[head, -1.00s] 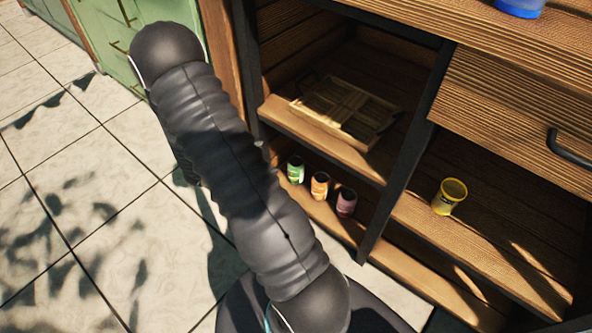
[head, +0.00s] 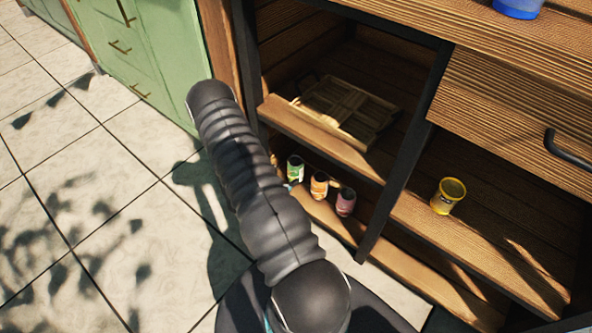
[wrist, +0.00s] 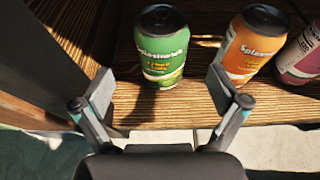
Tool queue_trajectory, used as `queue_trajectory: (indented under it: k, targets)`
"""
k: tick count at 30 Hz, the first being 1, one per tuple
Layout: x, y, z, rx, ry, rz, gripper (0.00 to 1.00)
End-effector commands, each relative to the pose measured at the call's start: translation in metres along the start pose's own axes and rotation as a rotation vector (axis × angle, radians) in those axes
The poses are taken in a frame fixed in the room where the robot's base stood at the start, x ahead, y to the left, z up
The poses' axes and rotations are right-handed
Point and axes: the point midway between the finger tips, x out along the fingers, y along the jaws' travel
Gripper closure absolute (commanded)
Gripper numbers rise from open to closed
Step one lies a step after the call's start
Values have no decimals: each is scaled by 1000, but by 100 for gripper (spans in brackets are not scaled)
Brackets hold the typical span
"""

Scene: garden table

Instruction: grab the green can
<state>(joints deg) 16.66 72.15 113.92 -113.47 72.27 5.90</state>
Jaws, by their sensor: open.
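The green can (head: 295,168) stands upright on the low shelf of the wooden cabinet, leftmost of three cans in the head view. In the wrist view the green can (wrist: 162,50) stands just ahead of my gripper (wrist: 161,92), roughly centred between the two fingers. The fingers are open and spread wider than the can, with nothing between them that I can see gripped. In the head view my arm covers the area left of the can, and the gripper is mostly hidden there.
An orange can (wrist: 256,42) stands close to the right of the green one, with a pink can (wrist: 302,58) beyond it. A dark cabinet post (wrist: 50,95) is at the left. A shelf with a wooden crate (head: 350,108) lies above.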

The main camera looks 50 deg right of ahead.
Motion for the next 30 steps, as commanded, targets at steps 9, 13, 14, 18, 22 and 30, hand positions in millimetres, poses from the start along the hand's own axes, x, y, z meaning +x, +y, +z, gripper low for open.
queue_trajectory:
  k: [9, 13, 14, 18, 22, 30]
  targets:
    - [25, 0, 0, 1, 0, -1, 3]
    - [41, -3, 0, 2, 0, -3, 3]
    - [46, -4, 0, 3, 0, -4, 3]
    - [64, -4, -1, 2, 0, -3, 3]
    - [71, -3, -1, 1, 0, 0, 3]
    - [72, -2, -1, 1, 0, 0, 13]
